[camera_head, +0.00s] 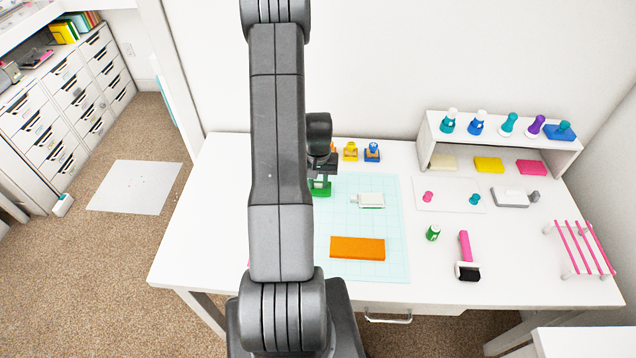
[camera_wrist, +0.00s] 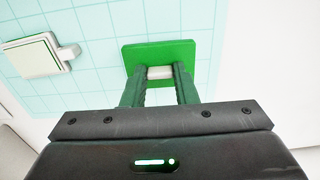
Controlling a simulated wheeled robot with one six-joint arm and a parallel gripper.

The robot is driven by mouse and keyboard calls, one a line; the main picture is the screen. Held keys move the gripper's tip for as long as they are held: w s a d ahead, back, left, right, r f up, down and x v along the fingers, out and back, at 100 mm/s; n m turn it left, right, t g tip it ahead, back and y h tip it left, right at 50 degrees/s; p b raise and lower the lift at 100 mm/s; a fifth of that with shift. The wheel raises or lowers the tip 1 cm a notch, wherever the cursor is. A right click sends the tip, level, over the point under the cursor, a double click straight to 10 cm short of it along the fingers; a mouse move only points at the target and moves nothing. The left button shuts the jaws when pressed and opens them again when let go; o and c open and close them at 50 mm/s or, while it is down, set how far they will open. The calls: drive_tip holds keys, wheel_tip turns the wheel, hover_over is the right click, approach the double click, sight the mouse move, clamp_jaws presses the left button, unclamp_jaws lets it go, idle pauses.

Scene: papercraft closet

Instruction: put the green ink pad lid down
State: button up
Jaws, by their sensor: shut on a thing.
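My gripper (camera_head: 321,178) is shut on the green ink pad lid (camera_head: 321,188), over the light blue gridded mat (camera_head: 386,226) on the white table. In the wrist view the lid (camera_wrist: 158,54) is a flat green plate with a pale grip between my green fingertips (camera_wrist: 160,75). I cannot tell whether the lid touches the mat. A pale ink pad or block with a small tab (camera_wrist: 36,56) lies on the mat beside it; it also shows in the head view (camera_head: 369,200). My arm hides the table's left middle.
An orange block (camera_head: 357,248) lies on the mat's front. Small stamps (camera_head: 372,151) stand behind the mat.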

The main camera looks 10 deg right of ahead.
sight(318, 183)
drive_tip(key=shift+f, duration=0.8)
drive_tip(key=shift+f, duration=0.1)
drive_tip(key=shift+f, duration=0.15)
drive_tip(key=o, duration=0.9)
drive_tip(key=shift+o, duration=0.2)
wheel_tip(318, 183, up, 12)
drive_tip(key=b, duration=0.2)
drive_tip(key=shift+r, duration=0.25)
